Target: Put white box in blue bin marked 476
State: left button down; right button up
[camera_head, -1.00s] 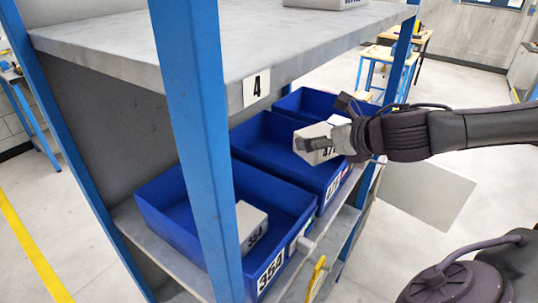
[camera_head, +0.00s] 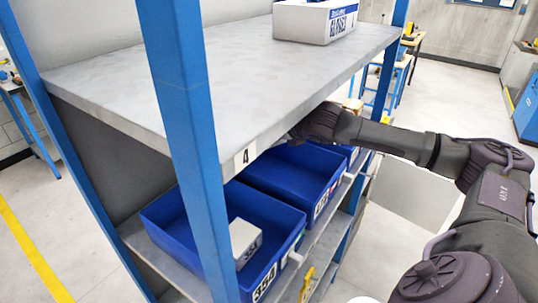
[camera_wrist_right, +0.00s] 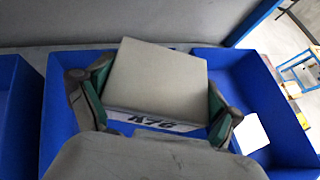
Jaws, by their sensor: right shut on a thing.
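My right gripper (camera_wrist_right: 158,92) is shut on a white box (camera_wrist_right: 155,75), with green pads on its two sides. The box's printed face looks like 476. In the right wrist view the box is in front of a blue bin (camera_wrist_right: 58,130); whether it touches the floor cannot be told. In the head view my right wrist reaches under the upper shelf, hiding fingers and box, over the middle blue bin (camera_head: 290,182). That bin's front label (camera_head: 321,205) is too small to read surely. My left gripper is not in view.
The near blue bin (camera_head: 180,235) is marked 354 and holds a white box (camera_head: 244,240). The upper shelf (camera_head: 220,80), marked 4, hangs close above my wrist. A blue post (camera_head: 185,130) stands in front.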

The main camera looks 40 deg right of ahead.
jog(key=shift+w+r, duration=0.25)
jog(key=shift+w, duration=0.7)
send_over(269, 171)
notch_tip(269, 171, down, 8)
jog(key=shift+d+f, duration=0.1)
jog(key=shift+f, duration=0.1)
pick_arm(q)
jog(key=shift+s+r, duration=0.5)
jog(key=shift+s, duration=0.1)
pick_arm(e)
jog(key=shift+w+f, duration=0.1)
jog(key=shift+f, duration=1.9)
jog(key=o, duration=1.1)
jog(key=shift+f, duration=0.1)
jog(key=shift+c, duration=0.2)
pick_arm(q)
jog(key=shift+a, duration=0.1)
pick_arm(e)
jog(key=shift+o, duration=0.2)
